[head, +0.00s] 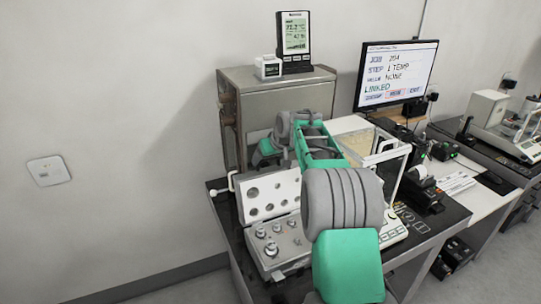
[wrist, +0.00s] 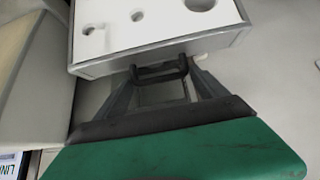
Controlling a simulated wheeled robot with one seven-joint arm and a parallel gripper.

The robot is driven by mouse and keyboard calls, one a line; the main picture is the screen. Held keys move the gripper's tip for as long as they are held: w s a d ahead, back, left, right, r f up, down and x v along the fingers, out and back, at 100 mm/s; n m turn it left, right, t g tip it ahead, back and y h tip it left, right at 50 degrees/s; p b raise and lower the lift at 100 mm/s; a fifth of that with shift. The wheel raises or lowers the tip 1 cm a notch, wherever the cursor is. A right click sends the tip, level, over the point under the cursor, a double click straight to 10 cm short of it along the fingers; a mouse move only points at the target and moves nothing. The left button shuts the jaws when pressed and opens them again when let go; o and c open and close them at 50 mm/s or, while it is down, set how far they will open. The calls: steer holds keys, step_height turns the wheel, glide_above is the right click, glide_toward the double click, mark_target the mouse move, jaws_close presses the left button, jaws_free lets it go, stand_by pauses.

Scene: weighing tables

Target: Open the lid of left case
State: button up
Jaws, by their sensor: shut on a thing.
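The left case (head: 278,250) is a grey box on the dark table, with several metal weights in its base. Its lid (head: 270,194) stands raised at the back of the base, showing a white lining with round holes. In the wrist view the lid (wrist: 150,25) fills the top of the picture, holes in view. My gripper (wrist: 160,74) is shut on the dark handle (wrist: 158,71) at the lid's edge. In the head view my arm hides the fingers and the right part of the case.
A grey cabinet (head: 275,95) stands behind, with a display (head: 294,40) on top. A monitor (head: 396,73), a glass-walled balance (head: 393,165) and small black devices (head: 420,188) are to the right. The wall side at left is free.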

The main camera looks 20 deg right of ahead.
steer(key=shift+w+d+r, duration=0.1)
steer(key=shift+w+r, duration=0.1)
steer(key=shift+r, duration=0.5)
steer(key=o, duration=1.7)
steer(key=shift+o, duration=0.4)
steer(key=shift+s+f, duration=0.1)
steer(key=shift+f, duration=0.3)
steer(key=shift+s+r, duration=0.1)
steer(key=b+v, duration=0.2)
steer(key=v, duration=0.5)
steer(key=shift+r, duration=0.3)
steer(key=shift+s+d, duration=0.15)
